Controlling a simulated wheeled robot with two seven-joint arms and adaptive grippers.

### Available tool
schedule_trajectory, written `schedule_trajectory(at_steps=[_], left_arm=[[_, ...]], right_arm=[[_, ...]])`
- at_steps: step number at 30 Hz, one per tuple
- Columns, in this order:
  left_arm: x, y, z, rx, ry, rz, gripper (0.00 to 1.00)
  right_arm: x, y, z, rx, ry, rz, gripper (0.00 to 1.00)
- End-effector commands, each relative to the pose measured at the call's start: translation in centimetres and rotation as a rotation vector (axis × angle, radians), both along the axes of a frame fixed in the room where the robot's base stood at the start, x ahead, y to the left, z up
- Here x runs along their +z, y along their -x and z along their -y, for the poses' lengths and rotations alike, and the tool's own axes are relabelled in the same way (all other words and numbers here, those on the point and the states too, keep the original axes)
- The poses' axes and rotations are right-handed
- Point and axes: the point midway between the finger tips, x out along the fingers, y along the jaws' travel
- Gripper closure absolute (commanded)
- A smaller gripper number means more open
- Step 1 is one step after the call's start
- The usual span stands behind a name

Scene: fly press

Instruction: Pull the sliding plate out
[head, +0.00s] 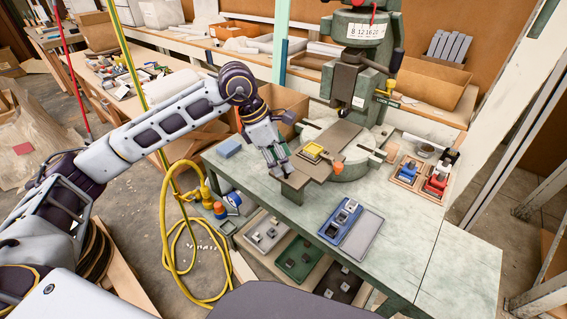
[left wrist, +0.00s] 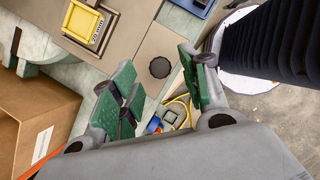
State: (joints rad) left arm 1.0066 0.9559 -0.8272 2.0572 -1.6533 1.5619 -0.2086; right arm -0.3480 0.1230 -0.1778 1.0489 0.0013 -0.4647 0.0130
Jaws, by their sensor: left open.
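The sliding plate (head: 335,141) is a flat brown strip running out from under the green fly press (head: 357,85) toward the bench's near left edge. A yellow block (head: 312,151) sits on it. In the left wrist view the plate (left wrist: 128,38) carries the yellow block (left wrist: 86,25) and has a round black knob (left wrist: 160,67) near its outer end. My left gripper (head: 279,163) is over that outer end. In the left wrist view its green-padded fingers (left wrist: 156,64) are open, with the knob between them in the picture; contact cannot be told. My right gripper is not in view.
On the green bench (head: 420,235) are a blue tray (head: 341,218) with a grey lid, a blue sponge-like block (head: 229,148), an orange piece (head: 338,168) beside the plate, and wooden trays (head: 408,171) of tools. A yellow hose (head: 166,240) lies on the floor left of the bench.

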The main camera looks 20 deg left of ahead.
Motion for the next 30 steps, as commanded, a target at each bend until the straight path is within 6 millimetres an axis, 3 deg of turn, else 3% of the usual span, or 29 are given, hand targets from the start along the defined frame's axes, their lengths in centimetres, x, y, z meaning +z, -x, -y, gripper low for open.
schedule_trajectory(at_steps=[18, 30], left_arm=[[7.9, 1.2, -3.0, 0.002, 0.000, 0.002, 0.55], [8.8, 1.4, -3.4, 0.001, 0.000, 0.000, 0.55]], right_arm=[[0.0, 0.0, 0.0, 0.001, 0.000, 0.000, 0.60], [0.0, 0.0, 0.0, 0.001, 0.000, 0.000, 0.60]])
